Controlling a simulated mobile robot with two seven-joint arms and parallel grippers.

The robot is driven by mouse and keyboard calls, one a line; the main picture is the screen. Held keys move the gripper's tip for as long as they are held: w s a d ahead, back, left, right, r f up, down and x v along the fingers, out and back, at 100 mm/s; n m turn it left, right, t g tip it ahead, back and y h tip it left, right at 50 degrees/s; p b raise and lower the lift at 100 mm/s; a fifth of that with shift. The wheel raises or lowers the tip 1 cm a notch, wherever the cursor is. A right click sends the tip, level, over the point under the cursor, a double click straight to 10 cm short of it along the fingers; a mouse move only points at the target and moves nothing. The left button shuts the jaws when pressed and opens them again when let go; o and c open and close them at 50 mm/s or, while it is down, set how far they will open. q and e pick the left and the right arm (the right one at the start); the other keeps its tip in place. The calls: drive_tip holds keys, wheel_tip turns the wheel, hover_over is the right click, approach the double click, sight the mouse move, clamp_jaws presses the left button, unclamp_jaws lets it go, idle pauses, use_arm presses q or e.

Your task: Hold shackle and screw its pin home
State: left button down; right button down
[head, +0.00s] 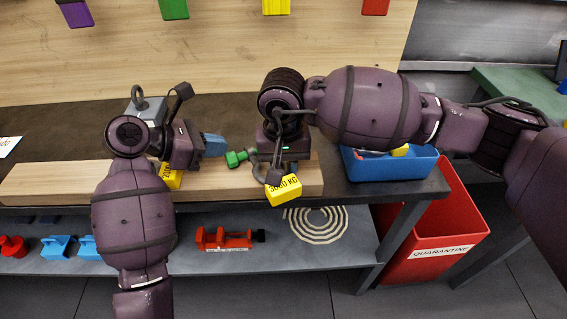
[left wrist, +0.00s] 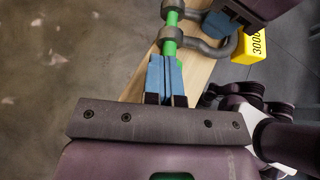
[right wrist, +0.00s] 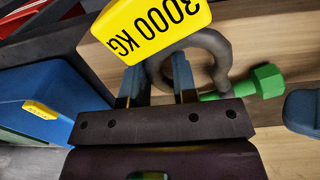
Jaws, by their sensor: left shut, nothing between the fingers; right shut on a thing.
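The dark grey shackle (right wrist: 213,55) carries a yellow "3000 KG" tag (head: 284,190). My right gripper (right wrist: 158,80) is shut on the shackle's bow, over the wooden board. The green pin (head: 236,158) sticks out of the shackle toward the left; its green hexagonal head (right wrist: 268,80) shows in the right wrist view. In the left wrist view the pin (left wrist: 169,47) passes by the shackle's eyes. My left gripper (head: 214,145) is shut and empty, its blue fingertips close to the pin's head. The right wrist view shows a small gap there.
The wooden board (head: 55,183) lies along the bench front. Another yellow tag (head: 174,181) sits behind my left arm. A blue bin (head: 400,170) stands right of the board, above a red quarantine bin (head: 425,240). A lower shelf holds a red part (head: 225,238).

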use_arm(q)
drive_tip(key=shift+s+d+f, duration=0.1)
drive_tip(key=shift+d, duration=0.05)
idle(0.5)
drive_tip(key=shift+s+d, duration=0.35)
drive_tip(key=shift+s, duration=0.3)
drive_tip(key=shift+s+d, duration=0.25)
drive_tip(key=shift+s, duration=0.35)
idle(0.4)
drive_tip(key=shift+r, duration=0.35)
drive_tip(key=shift+s+a, duration=0.4)
drive_tip(key=shift+a, duration=0.55)
drive_tip(key=shift+s+a, duration=0.45)
drive_tip(key=shift+a, duration=0.5)
drive_tip(key=shift+s+a, duration=0.4)
drive_tip(key=shift+a, duration=0.55)
drive_tip(key=shift+w, duration=0.1)
